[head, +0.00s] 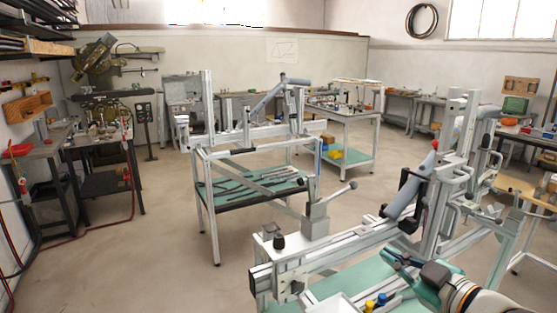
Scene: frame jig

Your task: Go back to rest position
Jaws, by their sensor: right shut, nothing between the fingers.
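My right gripper (390,256) shows at the lower right of the head view, with my dark and pale right arm behind it. Its fingers are shut and empty. It appears in front of the near frame jig (345,246), a long aluminium rail with a tall upright and a blue-grey tube on its right part. I cannot tell whether the gripper touches the jig. My left gripper is not in view.
A second jig on a wheeled-height stand (207,215) is at mid-left. A white-topped cart (345,112) stands behind it. Dark workbenches (40,150) line the left wall. The grey floor (150,260) at the lower left is clear.

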